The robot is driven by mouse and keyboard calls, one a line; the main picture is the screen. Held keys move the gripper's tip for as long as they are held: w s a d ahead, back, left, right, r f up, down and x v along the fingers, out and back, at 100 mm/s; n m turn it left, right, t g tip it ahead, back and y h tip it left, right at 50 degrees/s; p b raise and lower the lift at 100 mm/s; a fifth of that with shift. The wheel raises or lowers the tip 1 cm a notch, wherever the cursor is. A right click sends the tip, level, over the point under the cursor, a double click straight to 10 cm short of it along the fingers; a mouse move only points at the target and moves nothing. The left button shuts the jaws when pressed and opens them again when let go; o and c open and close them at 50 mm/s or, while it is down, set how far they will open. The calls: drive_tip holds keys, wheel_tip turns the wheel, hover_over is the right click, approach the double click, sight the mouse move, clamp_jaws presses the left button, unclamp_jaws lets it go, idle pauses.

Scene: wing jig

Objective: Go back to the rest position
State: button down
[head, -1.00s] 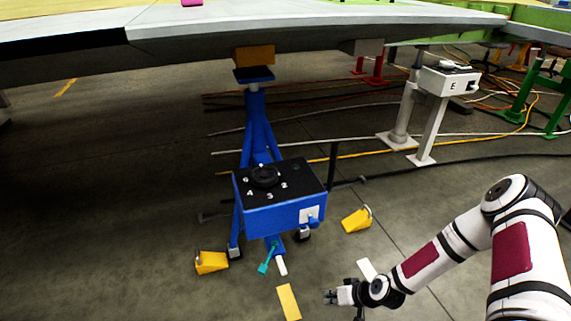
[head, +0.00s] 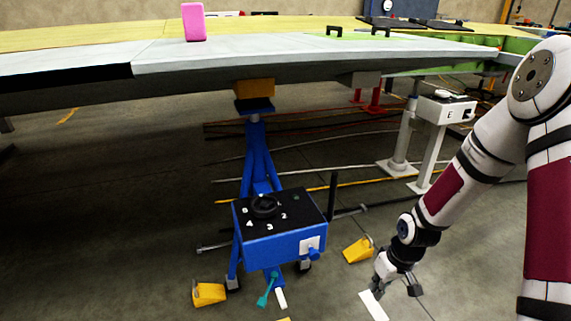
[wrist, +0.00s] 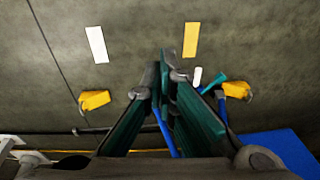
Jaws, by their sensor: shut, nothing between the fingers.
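My gripper (head: 396,286) hangs at the lower right in the head view, pointing down over the floor. My white and maroon arm comes down to it from the right edge. The gripper is shut and empty. In the wrist view its dark green fingers (wrist: 160,78) reach up the middle of the picture. It is to the right of the blue stand (head: 285,245), apart from it. The stand has a black top with a dial and numbers.
Yellow wedges (head: 358,249) (head: 209,294) lie on the floor beside the stand. A white strip (head: 374,305) lies below my gripper. The wing panel (head: 300,58) spans overhead, with a pink block (head: 194,22) on it. A white stand marked E (head: 446,108) is behind. Cables cross the floor.

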drive_tip(key=s+r+m+h, duration=0.15)
drive_tip(key=s+r, duration=0.35)
drive_tip(key=r, duration=0.7)
drive_tip(key=s+r+h, duration=0.2)
drive_tip(key=s+r, duration=0.4)
drive_tip(key=r, duration=0.6)
drive_tip(key=s+a+r+m+y, duration=0.1)
drive_tip(key=s+a+r, duration=0.1)
drive_tip(key=s+r, duration=0.35)
drive_tip(key=s+a+r, duration=0.2)
drive_tip(key=s, duration=0.6)
drive_tip(key=s+a+r+m+y, duration=0.1)
drive_tip(key=s+a+r, duration=0.15)
drive_tip(key=s, duration=0.45)
wheel_tip(320, 180, up, 30)
drive_tip(key=d+t+p, duration=0.1)
drive_tip(key=t+p, duration=0.2)
drive_tip(key=p, duration=2.6)
drive_tip(key=shift+d+r, duration=0.15)
drive_tip(key=shift+d, duration=0.1)
